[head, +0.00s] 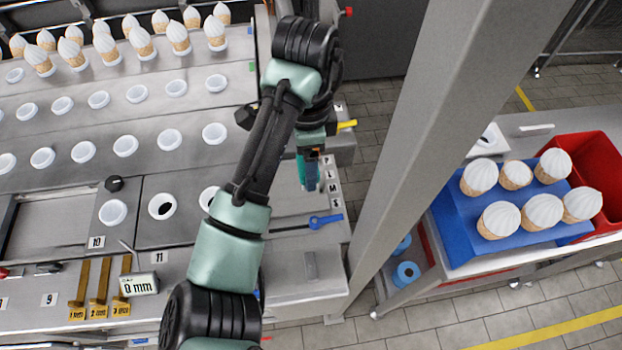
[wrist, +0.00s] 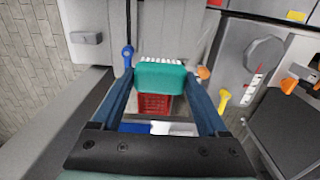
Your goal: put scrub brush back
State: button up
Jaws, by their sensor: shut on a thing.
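My gripper (wrist: 163,82) is shut on the scrub brush (wrist: 165,78), a teal block with white bristles along its far edge in the wrist view. The brush sits between the two dark blue fingertips. In the head view my gripper (head: 312,174) hangs over the right end of the steel machine, beside the L, M, S labels. A strip of the teal brush (head: 301,170) shows there, mostly hidden by the finger. The brush's resting place cannot be made out for sure.
A blue handle (head: 325,220) lies just below the gripper, and a yellow handle (head: 347,124) is above it. A grey post (head: 430,130) stands to the right. Beyond it are a blue cone tray (head: 462,238) and a red bin (head: 597,160).

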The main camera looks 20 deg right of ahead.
jog(key=f, duration=0.2)
jog(key=f+b, duration=0.1)
jog(key=f, duration=0.1)
jog(key=shift+s+a, duration=0.2)
jog(key=shift+f, duration=1.95)
jog(key=shift+f, duration=0.1)
jog(key=o, duration=1.2)
